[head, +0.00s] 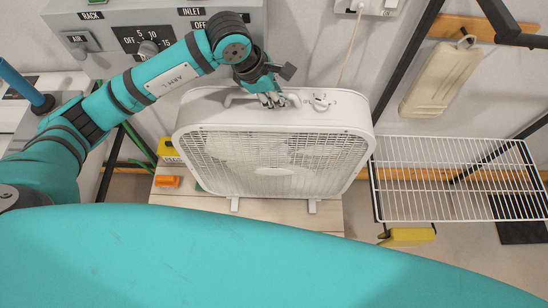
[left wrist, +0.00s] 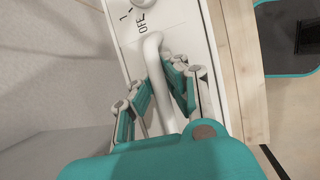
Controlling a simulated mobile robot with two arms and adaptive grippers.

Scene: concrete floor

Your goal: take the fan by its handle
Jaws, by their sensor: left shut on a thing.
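The white box fan (head: 272,160) stands upright on its feet on a light wooden surface in the head view. Its handle (head: 240,98) rises from the top edge, and a control knob sits to the right of it. My left gripper (head: 272,100) reaches down from above and is shut on the handle. In the left wrist view the handle (left wrist: 153,75) passes between the fingers of my left gripper (left wrist: 160,85); the fan's top (left wrist: 190,40) with its dial lies beyond. My right gripper is not in view.
A grey control panel (head: 110,30) is on the wall behind my left arm. A white wire rack (head: 455,180) stands close to the fan's right. An orange item (head: 167,181) and a yellow item (head: 168,150) lie left of the fan. A cord hangs behind it.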

